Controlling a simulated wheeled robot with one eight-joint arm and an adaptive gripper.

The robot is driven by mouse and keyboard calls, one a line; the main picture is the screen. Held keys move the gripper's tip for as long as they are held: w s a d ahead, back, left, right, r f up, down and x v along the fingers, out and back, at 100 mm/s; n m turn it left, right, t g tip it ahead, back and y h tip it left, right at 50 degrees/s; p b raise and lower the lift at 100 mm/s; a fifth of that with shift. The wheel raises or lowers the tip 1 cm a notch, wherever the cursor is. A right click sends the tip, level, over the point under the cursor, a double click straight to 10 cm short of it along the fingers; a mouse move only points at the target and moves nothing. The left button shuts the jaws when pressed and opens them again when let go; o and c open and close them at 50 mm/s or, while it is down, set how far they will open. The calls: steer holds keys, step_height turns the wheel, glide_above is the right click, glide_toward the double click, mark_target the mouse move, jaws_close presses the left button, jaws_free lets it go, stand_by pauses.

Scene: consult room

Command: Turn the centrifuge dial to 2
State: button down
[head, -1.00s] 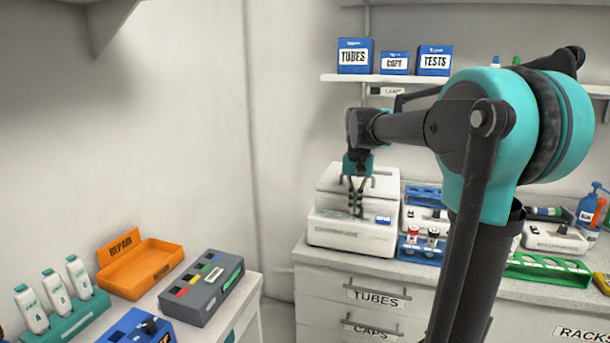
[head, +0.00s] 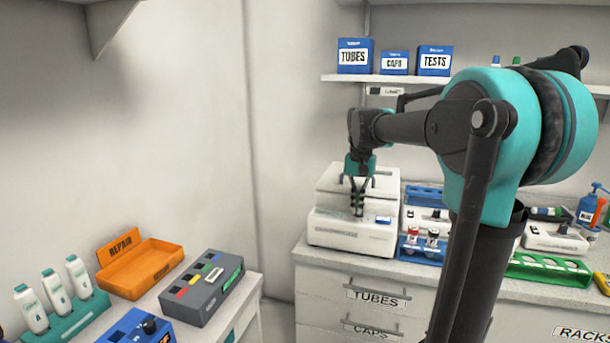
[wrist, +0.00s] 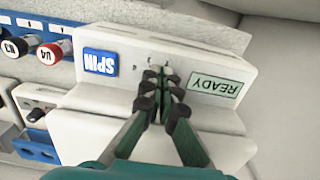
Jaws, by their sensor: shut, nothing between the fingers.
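The white centrifuge (head: 350,233) stands on the counter at the back right. In the wrist view its front panel (wrist: 210,66) shows upside down, with a blue SPIN button (wrist: 101,62) and a green READY display (wrist: 216,83). Small marks show between them, just beyond my fingertips. My gripper (wrist: 160,78) is shut and empty, with its fingertips close together at the panel's middle. It also shows pointing down at the centrifuge front in the head view (head: 357,208). The fingers hide the dial, and I cannot tell its setting or whether they touch it.
A blue rack (head: 421,248) with capped tubes stands close to the right of the centrifuge. A green rack (head: 549,270) lies farther right. Labelled boxes (head: 395,63) sit on the shelf above. An orange REPAIR bin (head: 140,268) and a grey box (head: 209,291) are on the left table.

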steer(key=shift+s+d, duration=0.15)
steer(key=shift+d, duration=0.4)
steer(key=shift+d, duration=0.2)
steer(key=shift+s, duration=0.4)
step_height(320, 180, up, 6)
stand_by(0.7)
